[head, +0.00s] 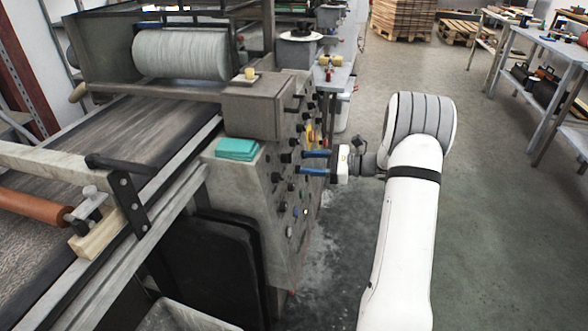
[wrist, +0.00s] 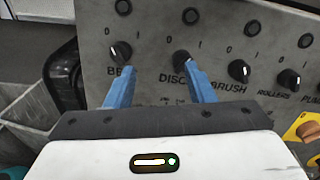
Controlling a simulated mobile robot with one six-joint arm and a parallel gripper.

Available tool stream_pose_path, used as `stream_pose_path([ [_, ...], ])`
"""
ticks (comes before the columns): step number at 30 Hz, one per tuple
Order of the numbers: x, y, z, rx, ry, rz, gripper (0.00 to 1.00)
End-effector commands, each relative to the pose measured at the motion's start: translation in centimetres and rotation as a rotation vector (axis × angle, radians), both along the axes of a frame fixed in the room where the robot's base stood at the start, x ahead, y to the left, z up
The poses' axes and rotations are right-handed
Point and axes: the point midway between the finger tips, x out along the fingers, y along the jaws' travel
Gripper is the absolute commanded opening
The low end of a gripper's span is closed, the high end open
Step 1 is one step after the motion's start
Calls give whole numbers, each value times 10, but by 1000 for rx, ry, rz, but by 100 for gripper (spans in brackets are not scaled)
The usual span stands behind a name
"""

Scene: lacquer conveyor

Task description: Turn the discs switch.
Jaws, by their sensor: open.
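The discs switch (wrist: 182,58) is a round black knob on the grey control panel, with its label partly hidden by my right finger in the wrist view. My gripper (wrist: 159,66) is open, with its two blue fingers pointing at the panel. The knob is at the tip of the right finger, and the left finger's tip is close to the belt switch (wrist: 120,50). I cannot tell whether either finger touches a knob. In the head view my gripper (head: 301,162) is at the panel's side face; I cannot single out the discs knob there.
The brush switch (wrist: 239,71) and rollers switch (wrist: 288,78) are to the right in the same row. A yellow switch part (wrist: 303,128) is at lower right.

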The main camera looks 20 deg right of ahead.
Motion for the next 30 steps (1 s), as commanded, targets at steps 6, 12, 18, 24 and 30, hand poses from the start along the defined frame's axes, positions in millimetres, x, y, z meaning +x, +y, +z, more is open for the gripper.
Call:
stream_pose_path([
  [6, 17, -28, -23, 106, 5, -82, 49],
  [12, 29, -9, -23, 110, 5, -82, 49],
  [18, 45, 19, -23, 109, 5, -82, 49],
  [24, 55, 35, -22, 109, 5, -83, 49],
  [30, 57, 37, -22, 109, 5, -85, 49],
])
